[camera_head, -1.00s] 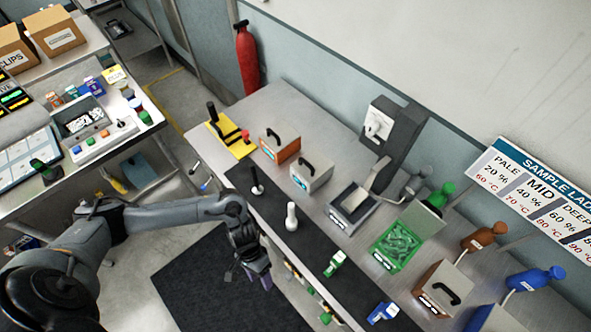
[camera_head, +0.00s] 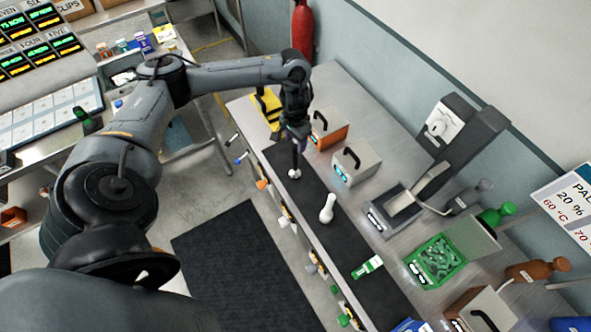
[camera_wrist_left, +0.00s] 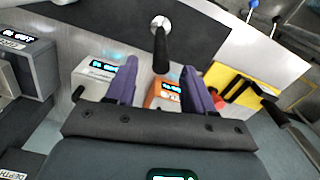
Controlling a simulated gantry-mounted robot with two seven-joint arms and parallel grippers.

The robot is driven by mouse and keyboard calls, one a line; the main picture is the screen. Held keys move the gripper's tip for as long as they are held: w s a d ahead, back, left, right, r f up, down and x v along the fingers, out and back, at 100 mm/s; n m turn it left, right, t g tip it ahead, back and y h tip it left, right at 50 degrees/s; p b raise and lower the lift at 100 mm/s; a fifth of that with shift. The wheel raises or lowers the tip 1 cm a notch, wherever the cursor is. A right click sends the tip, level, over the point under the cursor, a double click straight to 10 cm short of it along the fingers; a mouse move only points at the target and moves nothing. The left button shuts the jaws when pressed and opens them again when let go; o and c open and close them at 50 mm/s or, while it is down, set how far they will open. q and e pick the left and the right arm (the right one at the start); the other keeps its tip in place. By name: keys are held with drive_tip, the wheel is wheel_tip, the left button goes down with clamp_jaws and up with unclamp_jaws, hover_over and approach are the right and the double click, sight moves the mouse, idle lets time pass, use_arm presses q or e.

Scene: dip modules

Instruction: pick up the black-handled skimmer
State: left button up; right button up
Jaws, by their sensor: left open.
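The black-handled skimmer (camera_head: 294,173) stands upright on the dark mat, its pale round foot down and its black handle up. In the left wrist view the skimmer's black handle (camera_wrist_left: 160,50) points toward the camera, close to the gap between the fingertips. My left gripper (camera_head: 297,142) points down over the handle and hides part of it in the head view. In the left wrist view its two purple fingers (camera_wrist_left: 160,72) are apart with nothing gripped. I cannot tell whether the handle tip is between them. My right gripper is not in view.
On the dark mat (camera_head: 338,240) stand a white-handled tool (camera_head: 327,207) and a green item (camera_head: 367,267). An orange box (camera_head: 327,130) and a grey box (camera_head: 355,161) with black handles are close behind. A yellow stand (camera_head: 266,107) is to the left.

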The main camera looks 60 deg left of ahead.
sight(295, 152)
use_arm(q)
drive_tip(key=shift+a+f, duration=0.1)
drive_tip(key=shift+f, duration=3.25)
drive_tip(key=shift+c, duration=0.3)
clamp_jaws()
